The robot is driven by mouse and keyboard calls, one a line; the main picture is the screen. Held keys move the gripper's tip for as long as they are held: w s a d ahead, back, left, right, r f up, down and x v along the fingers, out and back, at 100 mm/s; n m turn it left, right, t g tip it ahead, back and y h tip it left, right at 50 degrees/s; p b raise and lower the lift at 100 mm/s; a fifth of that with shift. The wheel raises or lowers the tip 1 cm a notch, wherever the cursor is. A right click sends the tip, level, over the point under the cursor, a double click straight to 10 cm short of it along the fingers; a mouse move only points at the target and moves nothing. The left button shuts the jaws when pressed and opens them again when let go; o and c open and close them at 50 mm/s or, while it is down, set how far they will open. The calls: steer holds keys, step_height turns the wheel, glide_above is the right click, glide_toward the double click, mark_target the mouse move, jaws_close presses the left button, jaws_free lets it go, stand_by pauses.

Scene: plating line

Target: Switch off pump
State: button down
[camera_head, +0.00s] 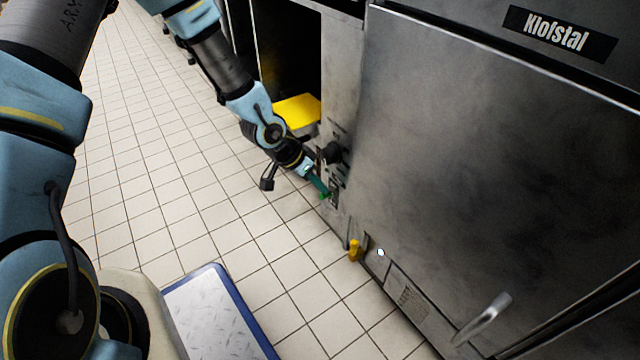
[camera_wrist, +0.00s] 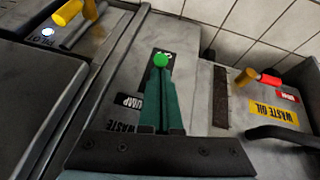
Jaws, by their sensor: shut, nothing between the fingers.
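A bright green round knob or light (camera_wrist: 160,60) sits on a dark plate on the metal panel, in the wrist view.
A yellow "WASTE OIL" label (camera_wrist: 273,114) and a red-ended handle (camera_wrist: 268,79) are at the right of the wrist view. A yellow handle (camera_wrist: 68,12) is at upper left. The steel door (camera_head: 490,150) fills the head view's right. Tiled floor lies left.

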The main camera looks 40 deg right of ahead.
steer(key=shift+a+f+h, duration=0.25)
steer(key=shift+a+h, duration=0.05)
steer(key=shift+h, duration=0.2)
steer(key=h, duration=0.2)
steer(key=a+f+h+b, duration=0.1)
steer(key=h, duration=0.1)
steer(key=shift+a+f, duration=0.1)
steer(key=shift+f, duration=0.2)
steer(key=shift+r, duration=0.15)
steer(key=shift+r+p, duration=0.65)
steer(key=shift+p, duration=0.15)
